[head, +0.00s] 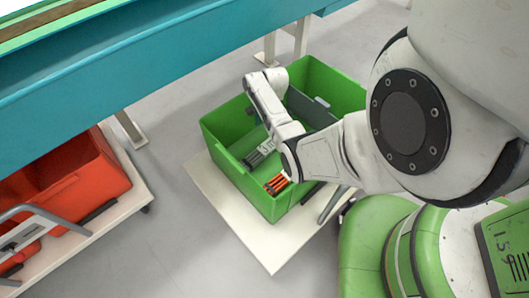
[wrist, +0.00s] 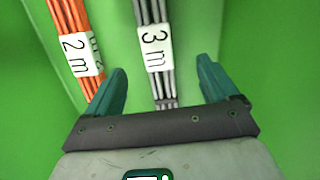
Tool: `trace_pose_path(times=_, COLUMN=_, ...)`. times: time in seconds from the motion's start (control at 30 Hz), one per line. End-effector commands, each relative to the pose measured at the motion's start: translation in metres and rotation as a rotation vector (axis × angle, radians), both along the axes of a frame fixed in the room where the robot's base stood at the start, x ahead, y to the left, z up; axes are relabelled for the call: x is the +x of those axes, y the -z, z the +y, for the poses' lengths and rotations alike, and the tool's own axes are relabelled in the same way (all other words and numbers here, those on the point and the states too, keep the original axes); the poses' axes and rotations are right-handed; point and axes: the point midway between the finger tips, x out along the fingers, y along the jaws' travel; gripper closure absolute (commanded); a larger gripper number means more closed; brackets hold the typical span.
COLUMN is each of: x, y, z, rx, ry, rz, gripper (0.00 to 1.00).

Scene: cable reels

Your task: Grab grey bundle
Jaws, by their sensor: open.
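The grey bundle (wrist: 163,88) lies in the green crate (head: 231,131), with a white "3 m" label around it in the wrist view. In the head view the grey bundle (head: 262,152) shows in part beside my arm. My gripper (wrist: 162,85) is open, with its two green fingers on either side of the grey bundle's near end and apart from it. The gripper itself is hidden behind my arm in the head view.
An orange bundle (wrist: 70,33) with a "2 m" label lies left of the grey one, close to my left finger. The crate has a grey divider (head: 308,108) and stands on a white platform (head: 270,251). A red crate (head: 85,192) stands at left, below a teal bench edge (head: 150,62).

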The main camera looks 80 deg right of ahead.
Motion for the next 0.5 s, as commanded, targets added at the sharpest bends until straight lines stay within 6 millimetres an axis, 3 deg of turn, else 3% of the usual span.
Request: trace_pose_path(times=0.5, x=0.0, y=0.06, z=0.003, rx=0.003, ry=0.022, rz=0.003, gripper=0.13)
